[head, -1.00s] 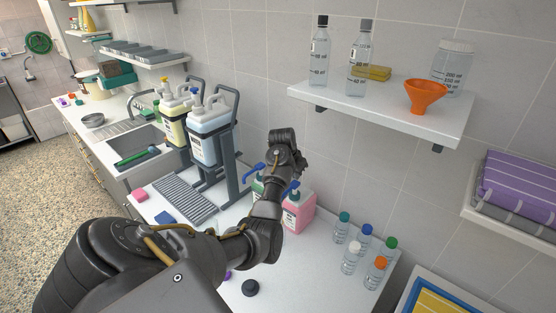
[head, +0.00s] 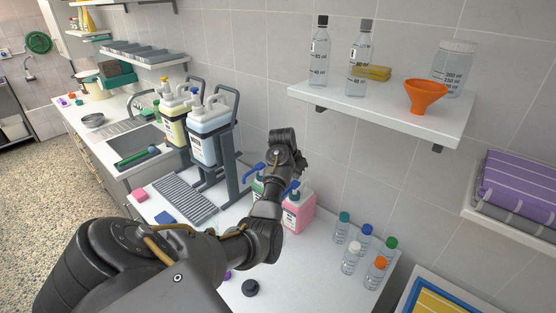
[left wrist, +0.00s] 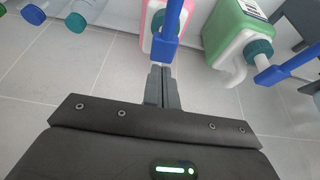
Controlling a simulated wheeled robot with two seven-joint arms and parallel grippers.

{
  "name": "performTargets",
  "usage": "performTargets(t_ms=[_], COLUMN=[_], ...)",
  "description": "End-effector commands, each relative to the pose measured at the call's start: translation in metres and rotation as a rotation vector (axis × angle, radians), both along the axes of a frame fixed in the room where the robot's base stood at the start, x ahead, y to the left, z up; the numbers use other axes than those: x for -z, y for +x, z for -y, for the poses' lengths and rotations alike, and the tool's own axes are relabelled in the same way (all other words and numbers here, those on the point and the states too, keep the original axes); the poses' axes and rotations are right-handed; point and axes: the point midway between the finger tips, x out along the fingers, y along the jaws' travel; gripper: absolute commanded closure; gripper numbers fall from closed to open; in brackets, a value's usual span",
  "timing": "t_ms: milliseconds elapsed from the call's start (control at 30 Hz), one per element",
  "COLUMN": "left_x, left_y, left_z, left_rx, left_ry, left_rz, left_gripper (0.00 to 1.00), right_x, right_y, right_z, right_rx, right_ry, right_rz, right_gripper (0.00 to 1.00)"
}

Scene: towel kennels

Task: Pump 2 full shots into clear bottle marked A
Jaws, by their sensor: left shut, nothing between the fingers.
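Two clear bottles stand on the wall shelf, one with a black cap (head: 319,52) and one with a grey cap (head: 358,60). They carry dark marks, but I cannot read an A on either. A pink jug (head: 299,215) with a blue pump stands on the counter beside a green jug (head: 258,186). In the left wrist view, my left gripper (left wrist: 161,71) is shut and empty, its tips close to the blue pump (left wrist: 166,30) of the pink jug; I cannot tell whether they touch. In the head view my own arm hides part of the jugs. My right gripper is out of view.
An orange funnel (head: 426,94) and a large clear jar (head: 455,62) share the shelf. Blue (head: 207,140) and yellow (head: 171,120) canisters stand in a rack at the left.

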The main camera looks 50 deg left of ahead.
Motion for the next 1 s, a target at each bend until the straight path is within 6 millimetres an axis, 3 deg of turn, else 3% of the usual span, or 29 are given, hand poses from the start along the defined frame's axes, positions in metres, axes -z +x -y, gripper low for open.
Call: performTargets(t_ms=[433,1000], left_x=[0.002,0.022], left_y=[0.0,0.0], left_z=[0.0,0.0], left_rx=[0.0,0.001], left_ry=[0.0,0.0], left_rz=[0.0,-0.001], left_gripper=[1.0,1.0], right_x=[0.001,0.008], right_y=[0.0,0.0], right_z=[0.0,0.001], right_rx=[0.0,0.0], right_ry=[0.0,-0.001], right_rz=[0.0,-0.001], right_gripper=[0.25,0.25])
